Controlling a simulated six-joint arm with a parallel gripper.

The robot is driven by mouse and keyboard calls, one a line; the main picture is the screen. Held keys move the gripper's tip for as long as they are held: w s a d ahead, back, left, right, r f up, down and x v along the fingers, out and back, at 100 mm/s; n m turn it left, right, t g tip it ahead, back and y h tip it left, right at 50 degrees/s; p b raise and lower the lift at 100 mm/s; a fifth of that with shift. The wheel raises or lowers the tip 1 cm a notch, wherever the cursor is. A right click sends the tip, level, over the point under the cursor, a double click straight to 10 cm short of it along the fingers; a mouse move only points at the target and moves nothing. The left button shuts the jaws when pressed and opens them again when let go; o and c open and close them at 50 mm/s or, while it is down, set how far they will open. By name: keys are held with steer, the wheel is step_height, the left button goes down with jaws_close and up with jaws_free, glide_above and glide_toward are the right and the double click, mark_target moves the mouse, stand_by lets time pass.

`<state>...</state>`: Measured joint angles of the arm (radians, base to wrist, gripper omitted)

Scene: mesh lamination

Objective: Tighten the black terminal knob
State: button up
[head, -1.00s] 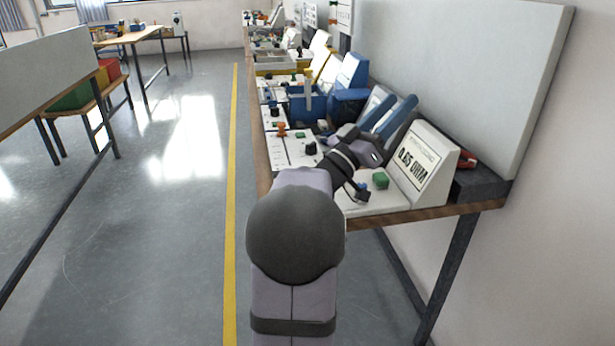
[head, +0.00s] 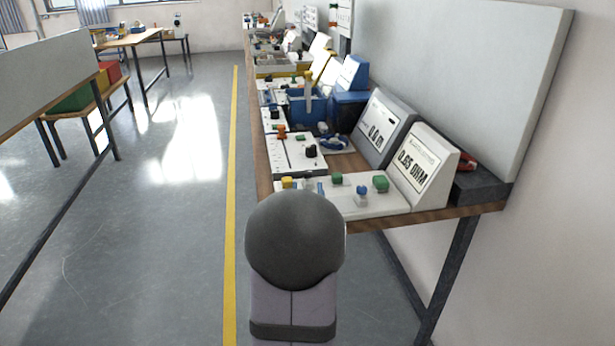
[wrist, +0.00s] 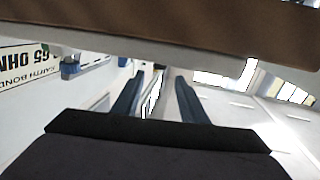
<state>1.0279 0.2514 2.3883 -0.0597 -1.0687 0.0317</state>
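A black terminal knob (head: 310,151) stands upright on a white panel (head: 290,158) at the near part of the bench, right of an orange knob (head: 281,131). A smaller black knob (head: 275,114) shows on the panel behind. In the head view my gripper is hidden behind my arm's round grey joint. In the wrist view the two blue fingers of my gripper (wrist: 157,98) stand apart with a clear gap between them. I see nothing held there. No black knob can be made out for sure in the wrist view.
The nearest white unit (head: 370,207) carries yellow, blue and green knobs and a display reading 0.65 OHM (head: 423,168). A grey display (head: 380,128) and blue bin (head: 309,105) stand behind. The brown bench edge (wrist: 200,30) crosses the wrist view's top. The aisle left is clear.

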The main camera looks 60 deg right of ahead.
mark_target(307, 175)
steer(key=shift+p+x, duration=0.45)
steer(key=shift+x, duration=3.15)
jaws_close()
